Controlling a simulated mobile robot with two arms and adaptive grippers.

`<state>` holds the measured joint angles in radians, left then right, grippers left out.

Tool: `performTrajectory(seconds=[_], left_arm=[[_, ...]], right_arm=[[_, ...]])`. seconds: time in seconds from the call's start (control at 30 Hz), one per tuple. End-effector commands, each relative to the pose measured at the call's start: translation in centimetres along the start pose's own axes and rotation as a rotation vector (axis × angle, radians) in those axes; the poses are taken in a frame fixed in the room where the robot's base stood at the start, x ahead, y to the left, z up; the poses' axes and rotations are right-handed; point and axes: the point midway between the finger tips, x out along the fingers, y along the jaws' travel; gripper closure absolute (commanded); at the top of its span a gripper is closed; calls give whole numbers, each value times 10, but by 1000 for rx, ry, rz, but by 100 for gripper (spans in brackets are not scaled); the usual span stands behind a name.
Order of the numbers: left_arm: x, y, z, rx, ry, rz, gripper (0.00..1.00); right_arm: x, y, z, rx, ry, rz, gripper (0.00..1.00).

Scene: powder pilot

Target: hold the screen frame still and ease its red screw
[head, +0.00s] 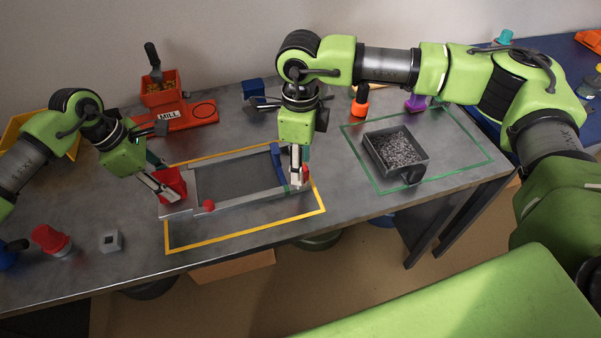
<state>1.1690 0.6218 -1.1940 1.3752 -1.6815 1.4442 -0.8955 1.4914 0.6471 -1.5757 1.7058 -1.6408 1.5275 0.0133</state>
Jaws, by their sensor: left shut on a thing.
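The grey screen frame (240,203) lies flat on the metal table inside a yellow outline, with a blue bar (277,160) near its right end. My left gripper (170,192) is shut on a red block at the frame's left end (174,180). A round red knob (209,205) sits on the frame's front rail. My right gripper (297,178) points down at the frame's right end, beside a small red part (306,173) that its fingers partly hide. I cannot tell which red part is the screw, or whether the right fingers grip anything.
A dark tray (372,152) of grey granules stands in a green outline to the right. The orange mill (190,117) stands behind the frame. A red-capped jar (51,239) and a small grey block (111,241) stand at front left. The table's front edge is close.

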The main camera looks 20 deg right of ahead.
Motion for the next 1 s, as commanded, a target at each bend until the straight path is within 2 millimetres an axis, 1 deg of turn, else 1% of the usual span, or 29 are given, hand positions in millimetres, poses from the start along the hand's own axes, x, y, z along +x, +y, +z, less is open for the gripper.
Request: performTrajectory(seconds=[0.1, 0.2, 0.53, 0.57, 0.6, 0.7, 0.73, 0.77, 0.8, 0.83, 0.93, 0.97, 1.0], left_arm=[[1, 0, -1, -1, 2, -2, 100], [1, 0, -1, -1, 1, -2, 100], [1, 0, -1, -1, 1, -1, 100], [1, 0, -1, -1, 1, -1, 100], [1, 0, -1, -1, 1, -1, 100], [1, 0, -1, -1, 1, -1, 100], [1, 0, -1, -1, 1, -1, 100], [1, 0, -1, -1, 1, -1, 100], [1, 0, -1, -1, 1, -1, 100], [1, 0, -1, -1, 1, -1, 100], [1, 0, -1, -1, 1, -1, 100], [1, 0, -1, -1, 1, -1, 100], [1, 0, -1, -1, 1, -1, 100]], right_arm=[[10, 0, 0, 0, 1, 1, 60], [15, 0, 0, 0, 0, 0, 60], [17, 0, 0, 0, -1, 0, 60], [17, 0, 0, 0, -1, 0, 68], [17, 0, 0, 0, -1, 0, 78], [17, 0, 0, 0, 0, 0, 100], [17, 0, 0, 0, -1, 0, 100], [16, 0, 0, 0, -1, 0, 76], [16, 0, 0, 0, -1, 0, 86], [16, 0, 0, 0, -1, 0, 94], [16, 0, 0, -6, -1, 0, 96], [17, 0, 0, -31, -1, 0, 96], [17, 1, 0, -97, 0, 2, 96]])
